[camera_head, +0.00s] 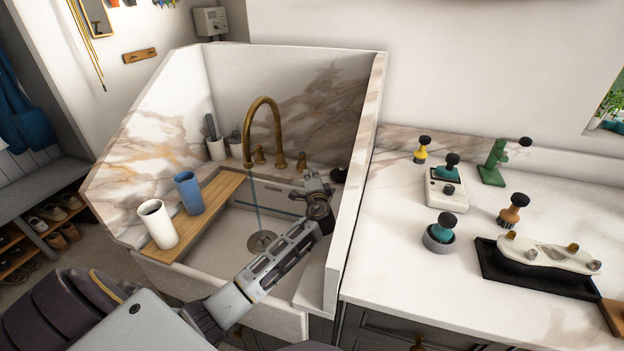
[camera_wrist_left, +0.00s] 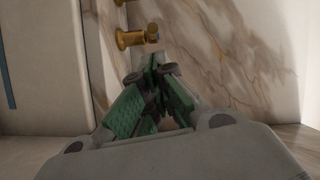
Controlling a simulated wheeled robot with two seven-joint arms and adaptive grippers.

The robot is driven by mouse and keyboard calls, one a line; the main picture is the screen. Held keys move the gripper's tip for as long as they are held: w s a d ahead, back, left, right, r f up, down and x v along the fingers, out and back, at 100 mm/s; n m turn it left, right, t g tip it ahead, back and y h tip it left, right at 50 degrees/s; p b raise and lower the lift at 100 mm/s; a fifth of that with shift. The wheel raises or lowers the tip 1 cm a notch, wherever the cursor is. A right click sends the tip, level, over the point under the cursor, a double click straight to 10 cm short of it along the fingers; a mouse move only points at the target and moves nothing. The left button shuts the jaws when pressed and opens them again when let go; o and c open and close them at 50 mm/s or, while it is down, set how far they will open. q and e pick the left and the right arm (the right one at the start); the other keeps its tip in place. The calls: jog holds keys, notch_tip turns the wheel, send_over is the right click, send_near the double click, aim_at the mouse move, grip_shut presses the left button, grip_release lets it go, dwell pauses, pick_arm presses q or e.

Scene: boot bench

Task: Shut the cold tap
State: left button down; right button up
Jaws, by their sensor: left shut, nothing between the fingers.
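The brass tap (camera_head: 262,125) has a tall curved spout at the back of the white sink (camera_head: 220,228). A thin blue stream of water (camera_head: 255,208) falls from it toward the drain. One brass handle (camera_head: 280,160) stands right of the spout and another (camera_head: 259,154) close beside it; which one is cold I cannot tell. My left gripper (camera_head: 314,182) is over the sink's back right part, shut and empty, in front of a small brass knob (camera_head: 301,161). In the left wrist view a brass handle (camera_wrist_left: 133,38) with a blue mark lies just beyond my left gripper (camera_wrist_left: 158,70), apart from it. My right gripper is not in view.
A wooden board (camera_head: 215,193) across the sink's left side bears a white cup (camera_head: 157,224) and a blue cup (camera_head: 188,192). The marble side wall (camera_head: 357,190) rises close on the right.

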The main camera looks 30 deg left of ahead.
aim_at(300, 160)
pick_arm(q)
jog(key=x, duration=0.6)
jog(key=shift+w+a, duration=0.2)
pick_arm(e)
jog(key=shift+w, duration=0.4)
pick_arm(q)
jog(key=shift+a, duration=0.1)
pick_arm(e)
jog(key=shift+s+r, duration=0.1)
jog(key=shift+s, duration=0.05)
